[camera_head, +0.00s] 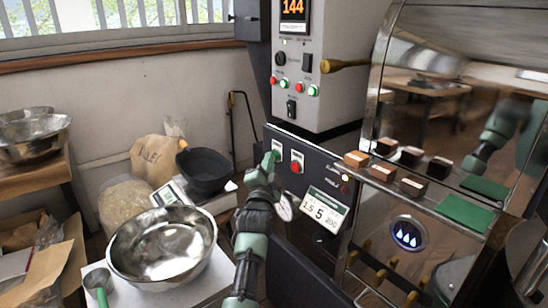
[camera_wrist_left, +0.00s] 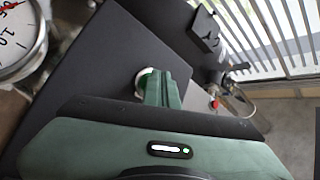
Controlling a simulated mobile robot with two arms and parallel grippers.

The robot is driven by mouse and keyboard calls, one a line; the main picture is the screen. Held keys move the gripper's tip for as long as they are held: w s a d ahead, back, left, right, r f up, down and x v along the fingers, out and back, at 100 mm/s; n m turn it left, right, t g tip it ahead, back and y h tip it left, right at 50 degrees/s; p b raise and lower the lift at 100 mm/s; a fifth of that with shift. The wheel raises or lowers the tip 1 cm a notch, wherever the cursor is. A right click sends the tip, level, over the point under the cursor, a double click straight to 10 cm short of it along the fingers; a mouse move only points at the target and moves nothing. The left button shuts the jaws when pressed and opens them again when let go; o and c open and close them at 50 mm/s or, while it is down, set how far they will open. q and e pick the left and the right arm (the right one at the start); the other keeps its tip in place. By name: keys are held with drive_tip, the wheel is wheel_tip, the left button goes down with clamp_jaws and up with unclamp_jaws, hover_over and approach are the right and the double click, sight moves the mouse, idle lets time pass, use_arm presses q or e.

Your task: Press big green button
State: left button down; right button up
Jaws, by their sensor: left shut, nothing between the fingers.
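The big green button (camera_head: 277,154) is on the dark front panel (camera_head: 318,170) of the roaster, left of a big red button (camera_head: 296,166). My left gripper (camera_head: 267,161) is shut and empty, its tip right at the green button and partly covering it. In the left wrist view, the closed green fingers (camera_wrist_left: 160,84) reach the dark panel. I cannot tell whether the button is pushed in.
Small red and green buttons (camera_head: 298,87) sit on the upper grey control box. A dial gauge (camera_head: 283,207) and a number card (camera_head: 325,209) are close to my left wrist. A large steel bowl (camera_head: 121,252) and a black pan (camera_head: 204,185) stand to the left.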

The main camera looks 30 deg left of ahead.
drive_tip(key=shift+r, duration=0.15)
use_arm(q)
drive_tip(key=shift+s+a+p, duration=0.25)
drive_tip(key=shift+s+p, duration=0.5)
use_arm(e)
drive_tip(key=shift+r, duration=0.65)
use_arm(q)
drive_tip(key=shift+s+a+p, duration=0.35)
drive_tip(key=shift+s+p, duration=0.25)
drive_tip(key=shift+s, duration=0.15)
drive_tip(key=shift+s+a+p, duration=0.3)
drive_tip(key=shift+s+p, duration=0.3)
drive_tip(key=shift+s, duration=0.2)
drive_tip(key=shift+s+a+p, duration=0.35)
drive_tip(key=shift+s+p, duration=0.25)
drive_tip(key=shift+s, duration=0.15)
use_arm(e)
drive_tip(key=s+x, duration=0.2)
drive_tip(key=x, duration=0.9)
drive_tip(key=shift+a+f+g, duration=0.15)
drive_tip(key=shift+f+g, duration=0.25)
drive_tip(key=shift+f, duration=0.25)
use_arm(q)
drive_tip(key=shift+f, duration=0.1)
